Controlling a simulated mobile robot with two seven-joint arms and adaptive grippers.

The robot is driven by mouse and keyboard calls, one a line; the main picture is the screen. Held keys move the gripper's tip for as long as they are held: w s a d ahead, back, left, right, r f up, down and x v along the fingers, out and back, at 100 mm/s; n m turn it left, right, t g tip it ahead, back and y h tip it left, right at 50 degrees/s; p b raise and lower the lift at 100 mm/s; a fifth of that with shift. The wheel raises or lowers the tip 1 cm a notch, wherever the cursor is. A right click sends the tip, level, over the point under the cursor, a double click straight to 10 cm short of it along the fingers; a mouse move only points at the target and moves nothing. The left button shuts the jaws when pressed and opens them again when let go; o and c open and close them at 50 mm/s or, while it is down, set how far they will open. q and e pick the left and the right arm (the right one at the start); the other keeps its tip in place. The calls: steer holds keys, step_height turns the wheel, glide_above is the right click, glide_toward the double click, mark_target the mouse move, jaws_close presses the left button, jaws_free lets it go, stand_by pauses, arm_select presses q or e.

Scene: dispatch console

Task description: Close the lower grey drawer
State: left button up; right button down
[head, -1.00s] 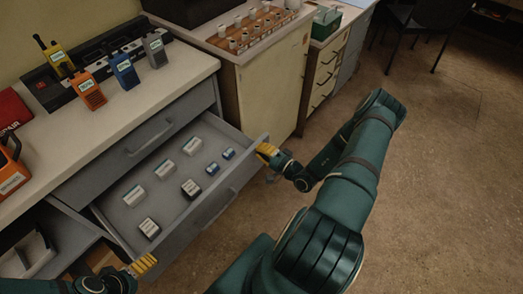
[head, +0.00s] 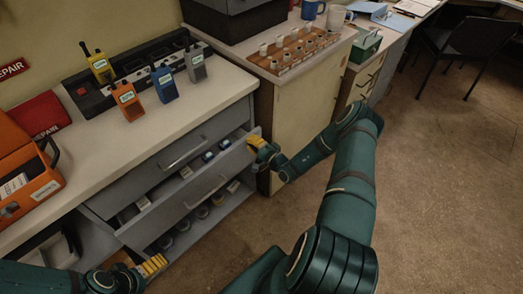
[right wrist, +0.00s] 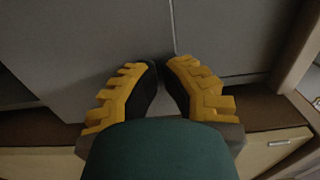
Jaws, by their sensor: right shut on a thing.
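The lower grey drawer (head: 190,196) is partly open below the closed upper grey drawer (head: 188,150). A narrow strip of its inside shows, with several small white and blue boxes. My right gripper (head: 255,142) is shut on the right end of the drawer front's top edge. In the right wrist view its yellow fingers (right wrist: 163,72) lie against a grey panel, with a thin seam between the tips. My left gripper (head: 152,266) is low at the left, near the drawer front's lower left corner; whether it touches or is open is unclear.
An open shelf (head: 185,228) with several round items lies under the drawer. The white counter (head: 130,140) holds radios in a charger (head: 130,72) and an orange case (head: 30,180). A cream cabinet (head: 300,110) stands at the right.

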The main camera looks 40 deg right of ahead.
steer(key=shift+w+a, duration=0.1)
steer(key=shift+w, duration=1.1)
steer(key=shift+s, duration=0.15)
